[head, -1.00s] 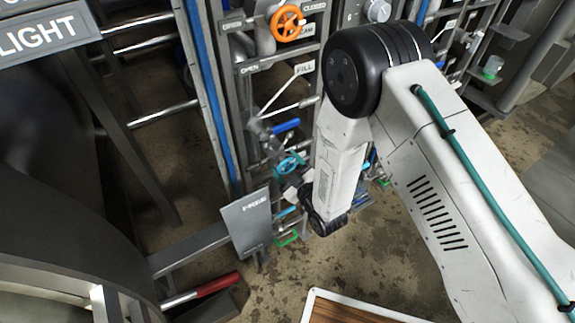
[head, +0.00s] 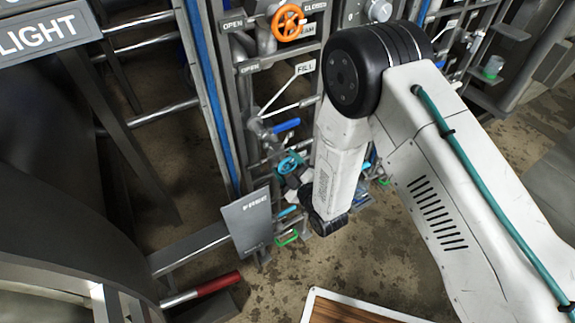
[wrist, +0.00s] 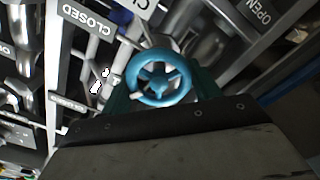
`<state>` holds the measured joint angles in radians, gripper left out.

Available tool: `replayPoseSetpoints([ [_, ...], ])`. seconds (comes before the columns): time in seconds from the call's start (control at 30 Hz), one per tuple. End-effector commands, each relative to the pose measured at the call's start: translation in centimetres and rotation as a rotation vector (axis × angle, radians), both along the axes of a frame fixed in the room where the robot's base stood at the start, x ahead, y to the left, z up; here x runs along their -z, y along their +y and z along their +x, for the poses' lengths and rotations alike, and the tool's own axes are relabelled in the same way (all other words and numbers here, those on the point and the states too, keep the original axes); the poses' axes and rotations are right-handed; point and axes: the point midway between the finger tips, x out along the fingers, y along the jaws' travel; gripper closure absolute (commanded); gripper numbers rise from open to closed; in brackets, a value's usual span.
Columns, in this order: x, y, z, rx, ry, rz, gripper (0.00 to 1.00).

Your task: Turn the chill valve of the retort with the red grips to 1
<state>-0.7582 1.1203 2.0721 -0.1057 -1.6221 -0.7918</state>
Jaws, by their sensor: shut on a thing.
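A blue handwheel (wrist: 183,88) with spokes sits in the middle of the wrist view, between a CLOSED label on the left and an OPEN label on the right. It also shows small and low on the pipe rack in the head view (head: 288,164). My gripper (wrist: 160,88) is shut on this wheel, its teal fingers on either side of the rim. A red grip (head: 218,284) on a metal bar shows at the lower left of the head view.
An orange handwheel (head: 288,22) and a FILL lever with a blue grip (head: 286,126) are higher on the same rack. A wood-topped surface (head: 345,308) is at the bottom.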

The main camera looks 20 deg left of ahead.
Motion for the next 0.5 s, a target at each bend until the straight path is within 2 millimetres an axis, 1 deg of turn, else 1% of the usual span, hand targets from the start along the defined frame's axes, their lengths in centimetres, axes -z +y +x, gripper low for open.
replayPoseSetpoints([
  [0.03,0.18,-0.01,-0.24,-0.004,0.004,-0.004,0.33],
  [0.1,0.16,-0.01,-0.22,-0.004,0.004,-0.003,0.17],
  [0.37,0.08,-0.12,-0.07,-0.001,0.002,-0.001,0.17],
  [0.5,0.12,-0.92,-0.72,0.001,0.003,-0.002,0.17],
])
